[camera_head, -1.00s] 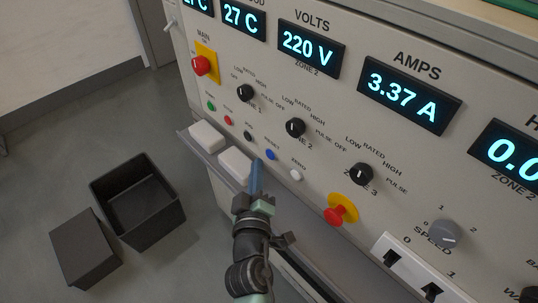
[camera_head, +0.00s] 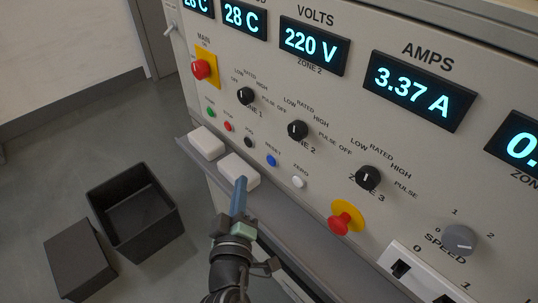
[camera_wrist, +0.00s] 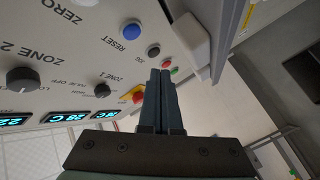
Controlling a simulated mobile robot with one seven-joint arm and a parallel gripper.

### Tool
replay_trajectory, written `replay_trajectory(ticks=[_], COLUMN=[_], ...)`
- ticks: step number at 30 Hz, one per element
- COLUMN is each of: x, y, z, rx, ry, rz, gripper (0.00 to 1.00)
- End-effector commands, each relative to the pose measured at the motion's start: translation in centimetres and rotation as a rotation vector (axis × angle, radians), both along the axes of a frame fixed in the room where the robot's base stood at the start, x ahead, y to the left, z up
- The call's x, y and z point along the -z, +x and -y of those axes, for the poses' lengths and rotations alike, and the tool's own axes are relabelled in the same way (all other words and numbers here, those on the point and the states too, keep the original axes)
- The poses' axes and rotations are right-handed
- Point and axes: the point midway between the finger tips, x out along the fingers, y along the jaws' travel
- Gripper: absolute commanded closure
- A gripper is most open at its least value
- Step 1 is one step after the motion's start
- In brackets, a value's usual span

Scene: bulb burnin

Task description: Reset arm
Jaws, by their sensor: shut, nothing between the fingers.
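My gripper (camera_head: 240,183) is shut and empty in the head view, its blue-grey fingers in front of the control panel (camera_head: 330,80). The fingertips are just over the second white block on the ledge and below the row of small buttons; contact cannot be told. In the wrist view the closed fingers (camera_wrist: 160,75) point toward the panel near the black jog button (camera_wrist: 153,51) and the blue reset button (camera_wrist: 132,31). The blue reset button (camera_head: 271,160) in the head view lies up and right of the fingertips.
Two white blocks (camera_head: 207,143) sit on the panel's ledge (camera_head: 290,218). Red knobs on yellow plates (camera_head: 201,69) (camera_head: 339,224) and black zone knobs (camera_head: 298,130) stick out. A dark open bin (camera_head: 160,238) and a dark box (camera_head: 80,262) stand on the floor at left.

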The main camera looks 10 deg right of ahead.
Motion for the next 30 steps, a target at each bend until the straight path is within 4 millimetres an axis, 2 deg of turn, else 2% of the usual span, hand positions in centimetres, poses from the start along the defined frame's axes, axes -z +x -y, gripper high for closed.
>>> replay_trajectory(ticks=[7, 8, 11, 14, 16, 18, 20, 21, 24, 26, 27, 30], x=[-0.5, -1.0, -4.6, -11.0, -16.4, -21.9, -26.4, -29.4, -36.4, -40.3, -42.6, -47.9], y=[0.1, 0.3, 1.2, 2.2, 2.3, 1.9, 1.1, 0.3, -2.4, -4.5, -6.1, -10.5], z=[0.1, 0.1, 0.5, 1.1, 1.6, 2.0, 2.1, 2.2, 2.2, 2.1, 1.9, 1.4], rx=[0.001, 0.003, 0.010, 0.011, 0.000, -0.025, -0.057, -0.083, -0.166, -0.226, -0.268, -0.385], ry=[0.006, 0.014, 0.072, 0.176, 0.265, 0.354, 0.429, 0.475, 0.583, 0.637, 0.668, 0.734], rz=[0.008, 0.018, 0.082, 0.193, 0.286, 0.380, 0.459, 0.513, 0.638, 0.709, 0.753, 0.857], gripper=[1.00, 1.00, 1.00, 1.00, 1.00, 1.00, 1.00, 1.00, 1.00, 1.00, 1.00, 1.00])
